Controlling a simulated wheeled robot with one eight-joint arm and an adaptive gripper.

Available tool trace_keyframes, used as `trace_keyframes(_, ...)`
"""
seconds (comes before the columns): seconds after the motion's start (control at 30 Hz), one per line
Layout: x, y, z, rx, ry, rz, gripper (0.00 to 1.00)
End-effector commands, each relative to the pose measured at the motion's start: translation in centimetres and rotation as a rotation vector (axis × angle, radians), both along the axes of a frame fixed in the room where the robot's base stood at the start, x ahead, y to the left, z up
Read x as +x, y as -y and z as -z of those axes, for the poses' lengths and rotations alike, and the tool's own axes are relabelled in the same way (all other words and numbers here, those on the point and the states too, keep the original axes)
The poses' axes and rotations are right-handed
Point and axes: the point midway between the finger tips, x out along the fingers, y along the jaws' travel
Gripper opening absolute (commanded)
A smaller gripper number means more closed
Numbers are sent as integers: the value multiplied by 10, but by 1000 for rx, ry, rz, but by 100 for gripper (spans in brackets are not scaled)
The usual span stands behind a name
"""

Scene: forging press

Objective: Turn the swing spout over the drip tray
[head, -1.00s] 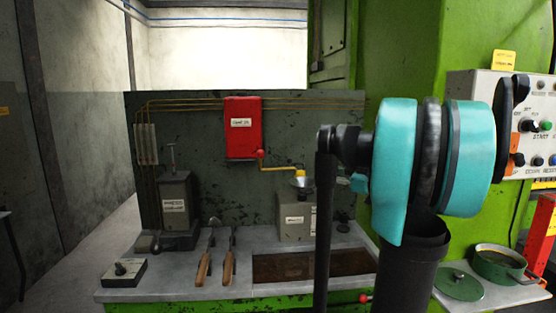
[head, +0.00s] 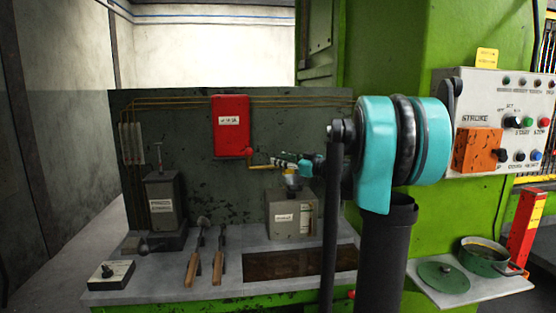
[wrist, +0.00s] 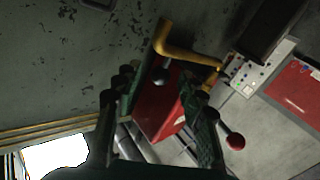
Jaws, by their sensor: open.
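The swing spout (head: 262,167) is a brass-coloured pipe below the red tank (head: 231,125) on the back panel. It runs right, toward the grey box with the funnel; its far end is partly hidden by my gripper (head: 280,160). The gripper is at the spout's outer part. In the wrist view, my gripper (wrist: 157,88) has its fingers apart, with the bent spout (wrist: 185,55) just beyond the fingertips. I cannot tell whether they touch. The dark brown recess in the bench, which looks like the drip tray (head: 300,265), lies in front of the grey box.
The grey box (head: 291,216) stands under the spout's end. A lever unit (head: 163,205), two wooden-handled tools (head: 205,262) and a small switch box (head: 109,275) occupy the bench's left. A control panel (head: 500,125) and green pot (head: 484,256) are at right.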

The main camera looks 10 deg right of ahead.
Motion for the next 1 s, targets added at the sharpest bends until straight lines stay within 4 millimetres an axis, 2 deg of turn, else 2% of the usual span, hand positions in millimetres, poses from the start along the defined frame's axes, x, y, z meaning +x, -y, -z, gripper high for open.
trace_keyframes(0.2,14,-13,0,0,0,-1,41)
trace_keyframes(0.53,16,-14,0,0,0,0,41)
trace_keyframes(0.87,16,-14,0,0,0,0,0)
trace_keyframes(1.0,16,-14,0,0,0,0,0)
